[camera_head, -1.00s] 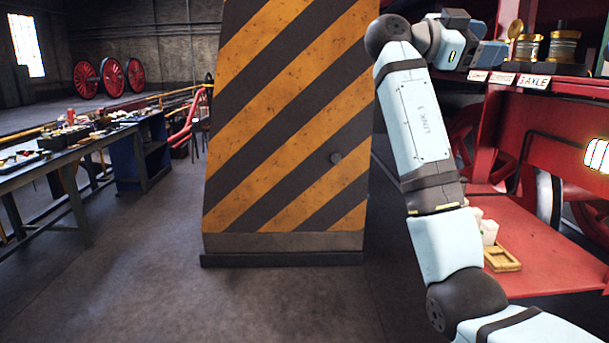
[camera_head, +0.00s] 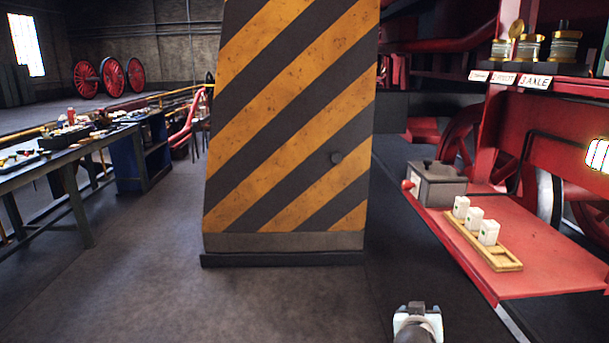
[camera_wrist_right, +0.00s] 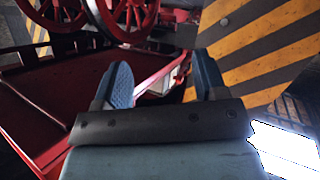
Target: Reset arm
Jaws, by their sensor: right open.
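My right gripper (camera_wrist_right: 163,84) is open and empty in the right wrist view, its two blue-padded fingers well apart. Beyond the fingers that view shows a red shelf, red spoked wheels and the striped pillar. In the head view only a small white and dark part of my right arm (camera_head: 417,324) shows at the bottom edge, right of centre, over the floor. My left arm and left gripper are not in view.
A yellow-and-black striped pillar (camera_head: 290,130) stands in the middle. On the right, a red shelf (camera_head: 545,262) holds a grey box (camera_head: 437,184) and a wooden tray (camera_head: 497,258) with white blocks. Brass pieces (camera_head: 562,47) stand above. A cluttered workbench (camera_head: 40,165) is at left.

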